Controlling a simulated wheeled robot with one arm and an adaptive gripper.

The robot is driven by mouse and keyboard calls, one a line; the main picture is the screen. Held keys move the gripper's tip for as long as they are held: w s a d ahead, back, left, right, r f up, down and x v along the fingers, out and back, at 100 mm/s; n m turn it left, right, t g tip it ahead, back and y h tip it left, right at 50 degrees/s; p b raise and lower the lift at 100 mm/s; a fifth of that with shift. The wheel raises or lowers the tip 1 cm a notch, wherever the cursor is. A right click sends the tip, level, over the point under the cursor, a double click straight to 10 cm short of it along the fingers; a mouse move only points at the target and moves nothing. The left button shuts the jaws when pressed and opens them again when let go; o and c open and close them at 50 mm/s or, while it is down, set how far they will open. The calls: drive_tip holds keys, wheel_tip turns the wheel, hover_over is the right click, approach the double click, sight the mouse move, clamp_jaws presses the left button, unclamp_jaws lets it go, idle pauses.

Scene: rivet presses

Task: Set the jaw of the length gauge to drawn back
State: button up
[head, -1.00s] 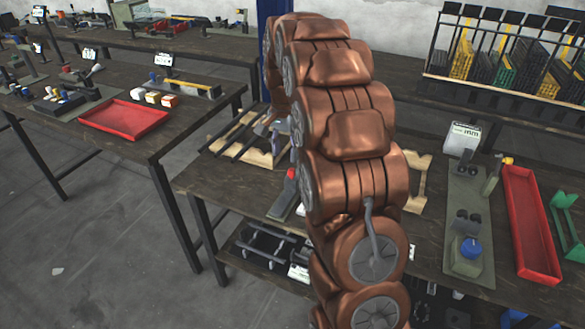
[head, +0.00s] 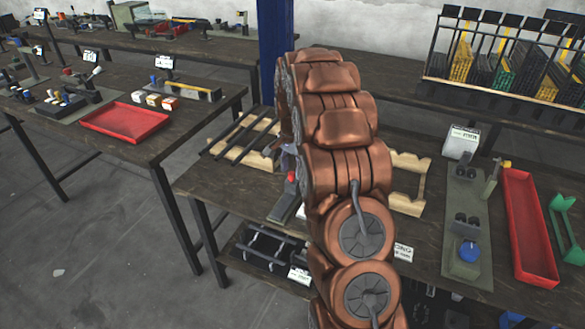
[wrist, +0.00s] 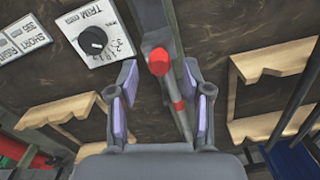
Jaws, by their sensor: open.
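A grey device with a red-knobbed lever, which I take to be the length gauge, stands on the near bench. Its red knob (wrist: 160,62) and grey body (wrist: 152,20) show in the wrist view; part of the device (head: 284,208) shows left of my arm in the head view. My gripper (wrist: 158,80) is open, with purple pads on either side of the lever. The knob appears between the fingertips; I cannot tell their depth apart or see contact. The jaw's setting cannot be made out. My arm hides most of the gripper in the head view.
A TRIM dial plate (wrist: 94,38) lies left of the device. A red tray (head: 530,225) lies at the right.

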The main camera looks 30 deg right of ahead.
drive_tip(key=shift+f, duration=0.5)
clamp_jaws()
idle(0.3)
